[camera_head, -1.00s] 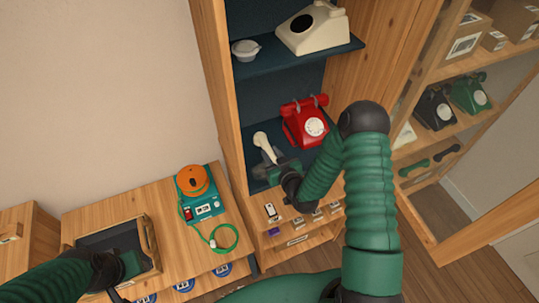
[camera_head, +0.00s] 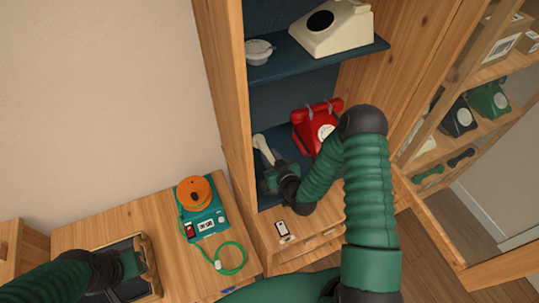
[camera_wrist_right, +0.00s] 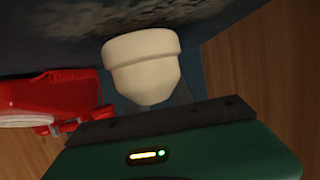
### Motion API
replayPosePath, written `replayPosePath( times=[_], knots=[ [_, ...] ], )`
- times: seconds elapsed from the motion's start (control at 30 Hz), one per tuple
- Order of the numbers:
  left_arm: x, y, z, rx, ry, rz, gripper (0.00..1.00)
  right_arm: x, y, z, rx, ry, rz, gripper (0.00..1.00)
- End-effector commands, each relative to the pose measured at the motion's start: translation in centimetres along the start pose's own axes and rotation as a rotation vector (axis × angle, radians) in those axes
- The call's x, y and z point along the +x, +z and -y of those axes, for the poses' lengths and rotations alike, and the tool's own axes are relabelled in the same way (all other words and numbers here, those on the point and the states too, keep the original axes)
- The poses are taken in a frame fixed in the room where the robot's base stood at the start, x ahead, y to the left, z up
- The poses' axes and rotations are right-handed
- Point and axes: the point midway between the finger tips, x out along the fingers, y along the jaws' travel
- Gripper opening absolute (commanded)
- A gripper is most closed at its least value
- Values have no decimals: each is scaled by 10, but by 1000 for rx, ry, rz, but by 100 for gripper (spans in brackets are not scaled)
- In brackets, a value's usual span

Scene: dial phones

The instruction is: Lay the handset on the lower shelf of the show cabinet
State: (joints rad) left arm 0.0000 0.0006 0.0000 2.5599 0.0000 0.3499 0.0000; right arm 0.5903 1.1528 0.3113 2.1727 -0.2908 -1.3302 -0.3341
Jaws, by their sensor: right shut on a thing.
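The cream handset (camera_head: 262,147) is held in my right gripper (camera_head: 271,165), in the lower compartment of the blue-lined cabinet (camera_head: 235,90), left of the red dial phone (camera_head: 317,126). In the right wrist view, one cream end of the handset (camera_wrist_right: 142,65) sticks out beyond the gripper, with the red phone (camera_wrist_right: 50,100) to its left. The lower shelf (camera_head: 265,200) is partly hidden by my right arm; I cannot tell whether the handset touches it. My left gripper (camera_head: 138,265) is at the wooden frame (camera_head: 150,265) of a dark tray; its fingers are unclear.
A cream phone (camera_head: 331,28) and a white dish (camera_head: 258,51) stand on the upper shelf (camera_head: 300,62). A teal device with an orange top (camera_head: 195,193) and green cord sits on the side bench (camera_head: 90,230). A second cabinet with more phones (camera_head: 460,118) is at right.

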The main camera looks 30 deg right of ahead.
Motion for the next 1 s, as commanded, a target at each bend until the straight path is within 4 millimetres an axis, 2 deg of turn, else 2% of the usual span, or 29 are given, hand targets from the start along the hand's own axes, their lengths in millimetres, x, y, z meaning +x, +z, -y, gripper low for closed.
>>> replayPosePath(
  times=[0.93,0.97,1.0],
  knots=[
    [12,3,0,0,0,0,36,4,14,0,0,0,-1,0],
    [12,3,0,0,0,0,36,4,14,0,-1,0,-1,28],
    [11,3,0,0,0,0,36,4,13,0,0,0,-1,34]
  ],
)
